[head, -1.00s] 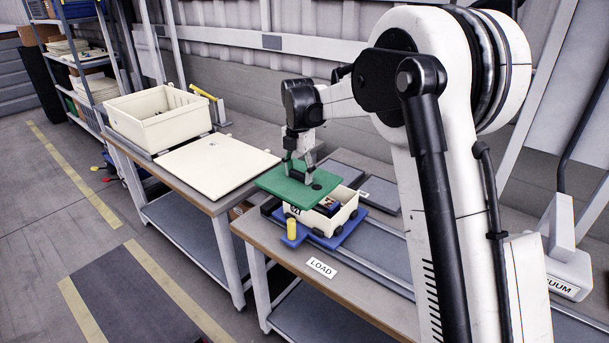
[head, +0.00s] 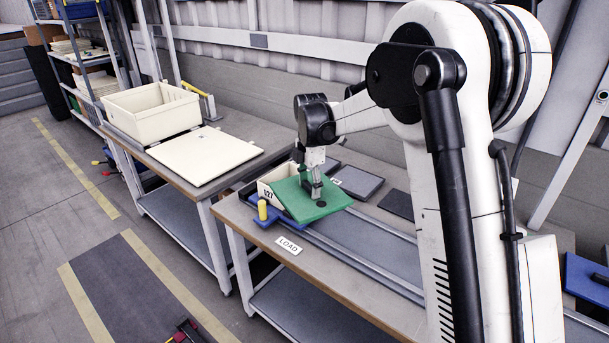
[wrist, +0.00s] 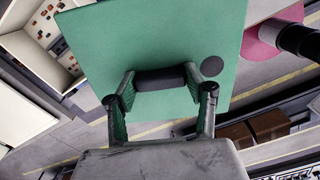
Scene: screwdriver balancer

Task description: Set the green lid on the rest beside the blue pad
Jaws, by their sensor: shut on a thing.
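My gripper (head: 314,192) is shut on the dark handle of the green lid (head: 298,205). The lid hangs over the bench and hides part of a white bin (head: 266,194) marked with a number. The blue pad (head: 270,223) shows under and in front of the bin, with a yellow post (head: 262,210) at its corner. In the wrist view the lid (wrist: 170,35) fills the upper middle, with my fingers (wrist: 160,80) at both ends of its handle. Dark grey flat plates (head: 358,181) lie behind the lid; I cannot tell which thing is the rest.
A grey track (head: 370,240) runs along the bench to the right, past the LOAD label (head: 288,246). A neighbouring bench on the left holds a cream lid (head: 204,154) and a cream tote (head: 152,112). A blue item (head: 586,279) shows at the far right.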

